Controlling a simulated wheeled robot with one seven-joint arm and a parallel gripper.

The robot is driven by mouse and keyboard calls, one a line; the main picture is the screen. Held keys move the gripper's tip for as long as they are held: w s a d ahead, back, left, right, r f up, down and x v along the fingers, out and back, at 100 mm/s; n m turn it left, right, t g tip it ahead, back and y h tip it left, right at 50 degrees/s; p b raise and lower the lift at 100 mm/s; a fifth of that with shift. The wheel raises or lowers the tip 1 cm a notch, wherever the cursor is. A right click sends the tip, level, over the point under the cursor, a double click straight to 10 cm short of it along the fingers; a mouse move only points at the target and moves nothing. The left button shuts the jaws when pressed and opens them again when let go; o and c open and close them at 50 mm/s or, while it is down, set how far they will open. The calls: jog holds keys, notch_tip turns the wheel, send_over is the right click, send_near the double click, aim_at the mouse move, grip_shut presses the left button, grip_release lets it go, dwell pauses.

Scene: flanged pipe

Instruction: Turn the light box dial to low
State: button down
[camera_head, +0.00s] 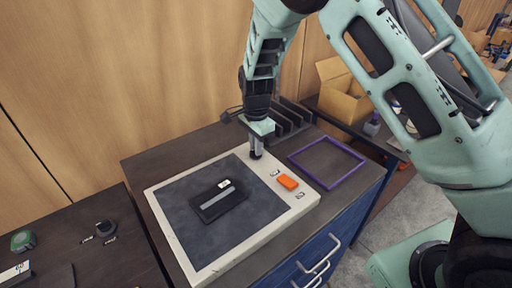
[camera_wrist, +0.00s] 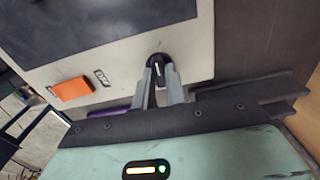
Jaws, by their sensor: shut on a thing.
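The light box (camera_head: 172,232) is a flat panel with a cream frame and a dark grey surface, lying on the dark cabinet top. Its dial (camera_wrist: 157,66) is a small black knob with a pale line, set in the frame's far corner. In the wrist view the line runs nearly up and down. My gripper (camera_head: 256,153) points down at that corner and is shut on the dial. In the wrist view its two grey fingers (camera_wrist: 160,76) are on either side of the knob. The dial is mostly hidden in the head view.
An orange switch (camera_head: 288,182) with small labels sits on the same frame. A black device (camera_head: 217,201) lies on the dark surface. A purple frame (camera_head: 325,162) lies to the right, and a black rack (camera_head: 290,117) stands behind. Wooden wall panels (camera_head: 130,80) are close behind.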

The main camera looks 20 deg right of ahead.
jog(key=n+b, duration=0.1)
jog(key=n, duration=0.3)
jog(key=shift+n, duration=0.3)
jog(key=n+b, duration=0.2)
jog(key=n, duration=0.2)
jog(key=shift+n, duration=0.3)
jog(key=n+b, duration=0.1)
jog(key=n, duration=0.3)
jog(key=shift+n, duration=0.3)
jog(key=shift+n+b, duration=0.4)
jog(key=shift+n, duration=1.8)
jog(key=c, duration=1.4)
grip_release()
jog(key=shift+c, duration=0.2)
jog(key=shift+r, duration=0.15)
notch_tip(320, 180, up, 17)
jog(key=b, duration=0.3)
jog(key=shift+b, duration=0.3)
